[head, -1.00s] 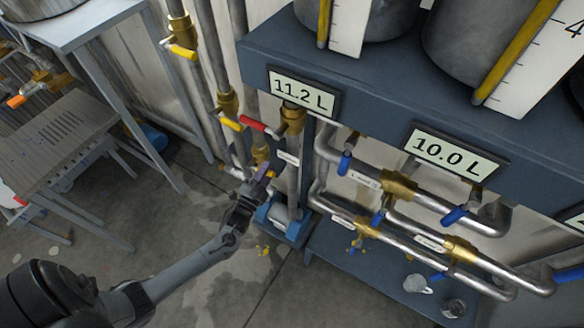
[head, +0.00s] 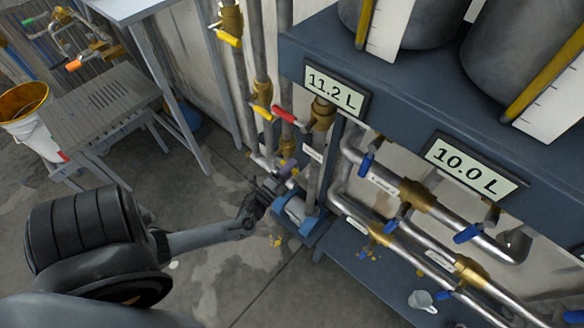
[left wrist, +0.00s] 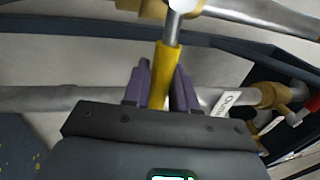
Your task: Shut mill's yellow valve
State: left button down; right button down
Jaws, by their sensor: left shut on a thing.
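My left gripper (head: 283,173) is low by the pipes, in front of a brass valve body (head: 288,150). In the left wrist view its purple fingers (left wrist: 163,88) are shut on a yellow valve handle (left wrist: 165,68), one on each side. The handle runs from a silver stem at the top down between the fingers, and in that picture it lies across the pipe behind it. In the head view the gripper mostly hides this handle. My right gripper is not in view.
Other yellow handles (head: 228,38) (head: 262,112) and a red handle (head: 284,113) sit above. A blue pump (head: 300,215) stands close beside the gripper. Pipes with blue handles (head: 467,233) run under the tank shelf (head: 400,95). A slatted bench (head: 100,105) is left.

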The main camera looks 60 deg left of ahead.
pick_arm(q)
jog(key=c, duration=1.1)
grip_release()
jog(key=shift+f, duration=0.1)
jog(key=shift+o, duration=0.2)
jog(key=shift+s, duration=0.1)
jog(key=v, duration=1)
jog(key=shift+s, duration=0.4)
jog(key=shift+d+f, duration=0.1)
